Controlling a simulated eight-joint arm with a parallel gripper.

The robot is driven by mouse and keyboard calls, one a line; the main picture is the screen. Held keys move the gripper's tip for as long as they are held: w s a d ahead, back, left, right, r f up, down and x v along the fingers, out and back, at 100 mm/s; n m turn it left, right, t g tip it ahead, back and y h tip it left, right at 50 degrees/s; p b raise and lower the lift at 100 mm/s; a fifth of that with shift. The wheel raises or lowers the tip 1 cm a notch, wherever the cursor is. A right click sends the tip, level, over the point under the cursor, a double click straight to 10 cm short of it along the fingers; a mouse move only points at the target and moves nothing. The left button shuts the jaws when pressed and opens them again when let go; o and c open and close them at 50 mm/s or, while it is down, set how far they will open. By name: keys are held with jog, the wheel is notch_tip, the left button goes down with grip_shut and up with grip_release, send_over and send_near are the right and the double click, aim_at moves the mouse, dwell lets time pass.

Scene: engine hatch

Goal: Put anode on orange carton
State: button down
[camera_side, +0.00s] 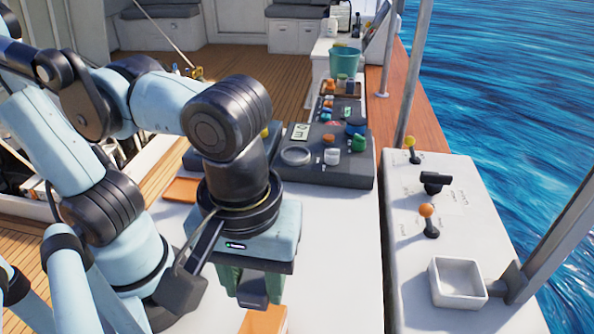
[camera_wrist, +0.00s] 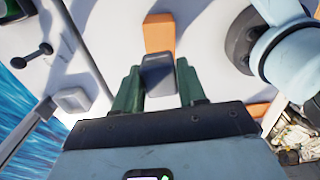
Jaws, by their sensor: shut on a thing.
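The anode (camera_wrist: 158,72) is a dark grey block with rounded edges. My gripper (camera_wrist: 158,78) is shut on it, with one green finger on each side. In the side view the anode (camera_side: 258,284) hangs below my gripper (camera_side: 250,290), partly hidden behind a finger. The orange carton (camera_side: 266,319) shows below the anode at the bottom edge of the side view, cut off by the frame. In the wrist view the orange carton (camera_wrist: 160,30) shows just beyond the anode, which covers part of it. I cannot tell the height gap between them.
A flat orange piece (camera_side: 182,190) lies on the white top farther back. A dark tray (camera_side: 327,165) with small items stands behind my gripper. A white console (camera_side: 445,230) with levers and an open square box (camera_side: 458,282) is at right. The white top (camera_side: 335,260) between is clear.

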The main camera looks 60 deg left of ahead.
aim_at(262, 323)
jog(key=shift+f, duration=3.4)
jog(key=shift+f, duration=0.15)
jog(key=c, duration=0.6)
grip_release()
jog(key=shift+c, duration=0.2)
